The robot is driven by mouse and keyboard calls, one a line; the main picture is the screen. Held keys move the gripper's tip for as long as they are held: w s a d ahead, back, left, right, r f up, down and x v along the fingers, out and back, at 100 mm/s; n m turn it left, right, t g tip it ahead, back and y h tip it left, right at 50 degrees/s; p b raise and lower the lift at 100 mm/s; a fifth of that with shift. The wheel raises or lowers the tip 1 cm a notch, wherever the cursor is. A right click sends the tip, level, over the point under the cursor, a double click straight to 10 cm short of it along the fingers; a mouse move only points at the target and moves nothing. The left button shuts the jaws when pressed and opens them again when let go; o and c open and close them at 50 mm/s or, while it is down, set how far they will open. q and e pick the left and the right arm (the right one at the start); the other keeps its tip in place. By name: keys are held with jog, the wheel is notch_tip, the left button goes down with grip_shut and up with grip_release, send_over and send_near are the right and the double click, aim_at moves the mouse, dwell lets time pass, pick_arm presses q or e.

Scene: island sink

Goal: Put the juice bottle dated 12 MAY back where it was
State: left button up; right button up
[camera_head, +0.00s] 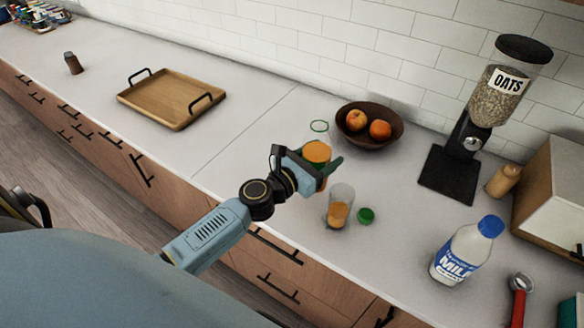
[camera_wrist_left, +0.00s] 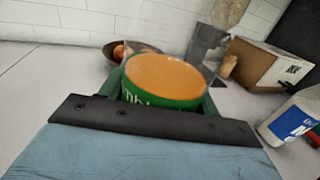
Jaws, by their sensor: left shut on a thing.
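The juice bottle (camera_head: 316,152) is clear, holds orange juice and has no cap on its mouth. My left gripper (camera_head: 325,170) is shut around its body, and the bottle looks roughly upright. In the left wrist view the juice bottle (camera_wrist_left: 165,78) shows its orange juice and a green label with part of a word; no date is readable. I cannot tell whether its base touches the counter. A glass (camera_head: 340,207) part filled with orange juice stands just right of the gripper. A green cap (camera_head: 366,215) lies beside the glass. My right gripper is not in view.
A fruit bowl (camera_head: 358,136) is behind the bottle. An oats dispenser (camera_head: 466,140), milk bottle (camera_head: 466,252), small tan bottle (camera_head: 503,181) and red-handled tool (camera_head: 519,300) are to the right. A wooden tray (camera_head: 160,106) lies left. The counter between tray and bottle is clear.

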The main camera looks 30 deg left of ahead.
pick_arm(q)
jog(key=a+r+n+g+y+p, duration=0.1)
jog(key=a+r+n+y+p, duration=0.25)
jog(key=a+n+y, duration=0.85)
jog(key=shift+s+a+f+m+g+y+b, duration=0.15)
jog(key=shift+a+f+m+y+b, duration=0.25)
jog(key=shift+a+f+b, duration=0.85)
jog(key=shift+s+a+f+m+g+y+b, duration=0.2)
jog(key=shift+a+f+m+y+b, duration=0.5)
jog(key=shift+f, duration=1.2)
jog(key=shift+s+a+f+g+y+b, duration=0.15)
jog(key=shift+a+f+y+b, duration=0.25)
jog(key=shift+a+f, duration=1)
jog(key=shift+d+f, duration=0.2)
jog(key=shift+f, duration=0.05)
jog(key=shift+f+b, duration=0.15)
jog(key=shift+b, duration=0.2)
jog(key=o, duration=1)
